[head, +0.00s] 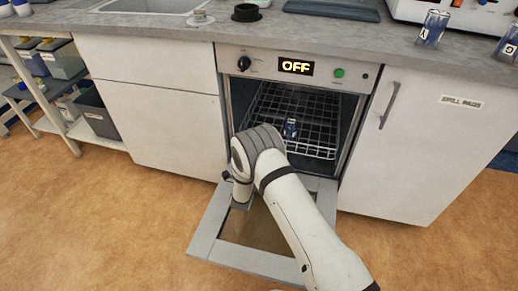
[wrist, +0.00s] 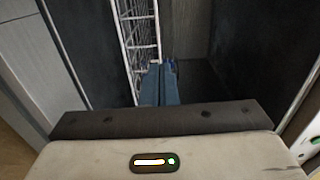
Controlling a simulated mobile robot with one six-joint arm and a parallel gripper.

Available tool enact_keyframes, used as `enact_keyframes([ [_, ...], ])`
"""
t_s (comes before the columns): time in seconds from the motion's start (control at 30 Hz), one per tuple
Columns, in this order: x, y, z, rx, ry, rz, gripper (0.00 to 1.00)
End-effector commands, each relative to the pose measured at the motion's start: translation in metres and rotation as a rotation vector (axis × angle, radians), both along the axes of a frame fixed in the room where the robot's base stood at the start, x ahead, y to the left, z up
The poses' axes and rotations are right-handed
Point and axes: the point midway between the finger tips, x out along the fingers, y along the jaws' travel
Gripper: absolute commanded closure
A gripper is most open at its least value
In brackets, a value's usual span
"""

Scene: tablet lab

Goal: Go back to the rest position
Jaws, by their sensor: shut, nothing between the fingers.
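My arm reaches to the open oven (head: 228,88) in the head view, with its wrist over the lowered door (head: 208,222). My gripper's fingers are hidden behind the arm there. In the wrist view my gripper (wrist: 158,68) shows bluish fingers close together, shut and empty, pointing into the dark oven. A small blue and silver can (head: 290,128) stands upright on the wire rack inside the oven, apart from the visible arm. A bit of blue shows just past the fingertips in the wrist view; I cannot tell whether they touch it.
The wire rack (wrist: 137,40) runs beside the fingers. The oven display (head: 296,67) reads OFF. Several cans, including one upright (head: 433,28), are on the counter (head: 400,52) at right. A handled cabinet (head: 420,150) stands right of the oven. Floor at left is clear.

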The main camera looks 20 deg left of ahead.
Motion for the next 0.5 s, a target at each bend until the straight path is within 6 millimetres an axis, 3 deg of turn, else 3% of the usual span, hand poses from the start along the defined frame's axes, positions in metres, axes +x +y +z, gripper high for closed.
enact_keyframes([
  [0.2,-0.041,0.001,0.001,-0.001,0.002,0.002,1.0],
  [0.5,-0.056,0.0,-0.001,0.0,0.001,0.0,1.0],
])
